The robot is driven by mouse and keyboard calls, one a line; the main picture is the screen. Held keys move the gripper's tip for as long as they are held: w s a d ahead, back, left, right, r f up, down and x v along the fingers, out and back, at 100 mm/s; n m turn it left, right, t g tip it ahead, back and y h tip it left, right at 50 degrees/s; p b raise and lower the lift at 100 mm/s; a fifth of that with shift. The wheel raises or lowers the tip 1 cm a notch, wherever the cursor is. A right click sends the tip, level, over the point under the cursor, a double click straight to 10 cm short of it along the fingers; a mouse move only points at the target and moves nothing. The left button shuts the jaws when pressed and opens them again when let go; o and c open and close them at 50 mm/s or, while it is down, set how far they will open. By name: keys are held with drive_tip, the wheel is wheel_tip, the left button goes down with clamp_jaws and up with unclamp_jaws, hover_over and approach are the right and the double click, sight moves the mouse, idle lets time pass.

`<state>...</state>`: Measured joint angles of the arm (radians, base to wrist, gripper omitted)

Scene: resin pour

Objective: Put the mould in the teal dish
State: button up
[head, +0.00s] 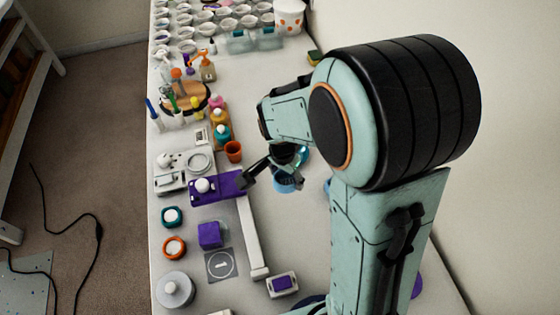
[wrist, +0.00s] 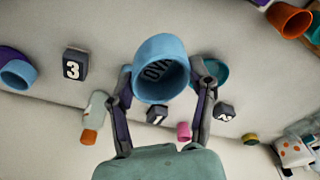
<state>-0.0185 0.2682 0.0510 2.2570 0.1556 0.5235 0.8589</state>
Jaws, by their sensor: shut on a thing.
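My gripper (head: 270,168) is shut on a light blue cup-like piece (head: 286,184) in the head view. In the wrist view the fingers (wrist: 163,84) press on both sides of this piece (wrist: 158,46). Its round opening faces the camera, and dark letters, partly cut off, show inside it. I take it to be the mould. A teal round vessel (wrist: 217,72), likely the teal dish, sits just behind the right finger in the wrist view and is partly hidden. In the head view a teal rim (head: 304,156) shows just beyond the gripper. I cannot tell the height of the piece.
A purple tray (head: 230,183) lies left of my gripper, with a long white bar (head: 250,235) nearer. Numbered dark blocks (wrist: 75,64) show in the wrist view. Bare table lies right of the white bar.

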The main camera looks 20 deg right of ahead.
drive_tip(key=w+d+r+m, duration=0.1)
drive_tip(key=w+d+m, duration=0.15)
drive_tip(key=d, duration=0.25)
drive_tip(key=shift+m, duration=0.45)
drive_tip(key=w+f, duration=0.2)
drive_tip(key=w, duration=0.1)
drive_tip(key=w+d+f, duration=0.1)
drive_tip(key=w+f, duration=0.2)
drive_tip(key=w, duration=0.1)
drive_tip(key=w+f, duration=0.3)
drive_tip(key=w, duration=0.1)
drive_tip(key=shift+w+d+f, duration=0.1)
drive_tip(key=shift+w+d, duration=0.1)
drive_tip(key=shift+d, duration=0.1)
drive_tip(key=shift+w+f, duration=0.25)
drive_tip(key=f, duration=0.3)
drive_tip(key=shift+w+d+g, duration=0.1)
drive_tip(key=shift+w+g, duration=0.2)
drive_tip(key=shift+f, duration=0.35)
drive_tip(key=shift+f, duration=0.25)
drive_tip(key=shift+f, duration=0.35)
